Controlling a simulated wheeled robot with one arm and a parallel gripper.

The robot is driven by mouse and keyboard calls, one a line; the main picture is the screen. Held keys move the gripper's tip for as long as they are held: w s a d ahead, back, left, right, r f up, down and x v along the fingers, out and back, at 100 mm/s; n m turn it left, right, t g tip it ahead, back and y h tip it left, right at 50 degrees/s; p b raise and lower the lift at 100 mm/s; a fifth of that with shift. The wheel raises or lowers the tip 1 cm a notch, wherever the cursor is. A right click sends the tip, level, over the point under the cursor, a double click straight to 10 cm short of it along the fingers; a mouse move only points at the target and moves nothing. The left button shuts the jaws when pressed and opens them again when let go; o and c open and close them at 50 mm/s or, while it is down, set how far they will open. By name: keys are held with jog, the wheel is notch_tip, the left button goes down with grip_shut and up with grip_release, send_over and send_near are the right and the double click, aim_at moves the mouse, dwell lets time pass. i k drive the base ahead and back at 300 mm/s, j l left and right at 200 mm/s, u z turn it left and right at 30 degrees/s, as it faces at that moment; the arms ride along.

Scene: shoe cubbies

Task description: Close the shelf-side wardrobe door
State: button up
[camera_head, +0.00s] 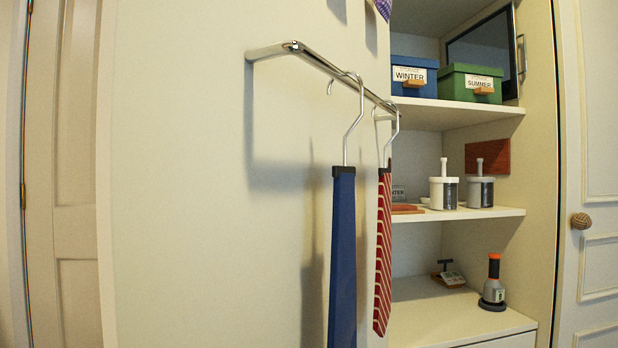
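A cream panelled door (600,170) with a round woven-looking knob (580,221) stands at the right edge, beside the open shelves. It is cut off by the frame, and the shelves to its left are uncovered. Another cream panelled door (75,200) shows at the far left, next to a dark edge. I cannot tell for sure how far either door is swung. My gripper is not in view.
A large cream panel (180,200) carries a chrome rail (325,65) with a blue tie (342,260) and a red striped tie (383,250) on hangers.

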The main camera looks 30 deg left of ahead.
aim_at(219, 134)
jog(key=k+j, duration=0.15)
jog(key=j, duration=0.2)
jog(key=k+j, duration=0.15)
jog(key=j, duration=0.2)
jog(key=k+j, duration=0.15)
jog(key=j, duration=0.15)
jog(key=k+j, duration=0.15)
jog(key=j, duration=0.2)
jog(key=k+j, duration=0.15)
jog(key=j, duration=0.2)
jog(key=k+j, duration=0.1)
jog(key=j, duration=0.25)
